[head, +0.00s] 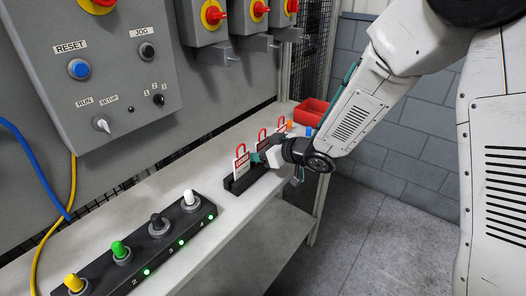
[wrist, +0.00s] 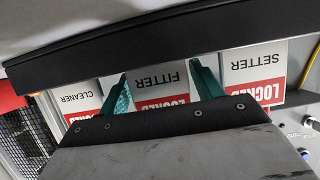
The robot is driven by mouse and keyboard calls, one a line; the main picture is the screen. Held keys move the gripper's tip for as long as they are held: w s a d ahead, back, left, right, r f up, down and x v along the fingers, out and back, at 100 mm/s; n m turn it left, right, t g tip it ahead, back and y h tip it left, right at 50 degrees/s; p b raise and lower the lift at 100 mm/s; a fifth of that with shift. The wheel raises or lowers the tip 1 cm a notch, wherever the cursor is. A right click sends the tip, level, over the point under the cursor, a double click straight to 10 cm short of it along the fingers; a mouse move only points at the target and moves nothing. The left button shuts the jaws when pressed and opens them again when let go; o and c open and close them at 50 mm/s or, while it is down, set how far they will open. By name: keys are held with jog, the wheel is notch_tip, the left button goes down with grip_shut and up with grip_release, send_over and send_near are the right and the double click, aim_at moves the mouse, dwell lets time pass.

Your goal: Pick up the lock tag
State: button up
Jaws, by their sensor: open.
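Three white-and-red lock tags with red shackles stand upright in a row in a black rack (head: 238,184) on the shelf. The wrist view shows them upside down: the CLEANER tag (wrist: 77,97), the FITTER tag (wrist: 160,82) in the middle and the SETTER tag (wrist: 255,70). In the head view the nearest tag (head: 241,168) is clear, while my gripper (head: 258,157) partly covers the others. My gripper's green fingers (wrist: 160,78) are open, one on each side of the FITTER tag. I cannot tell whether they touch it.
A black strip (head: 150,245) with several coloured knobs and green lights lies on the shelf (head: 165,180) in front of the rack. A red bin (head: 312,112) stands at the far end. A grey control panel (head: 95,75) rises behind, with blue and yellow cables at left.

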jog(key=shift+w+a+f, duration=0.15)
jog(key=shift+w+a, duration=0.1)
jog(key=shift+a, duration=0.05)
jog(key=shift+c, duration=0.3)
jog(key=c, duration=0.7)
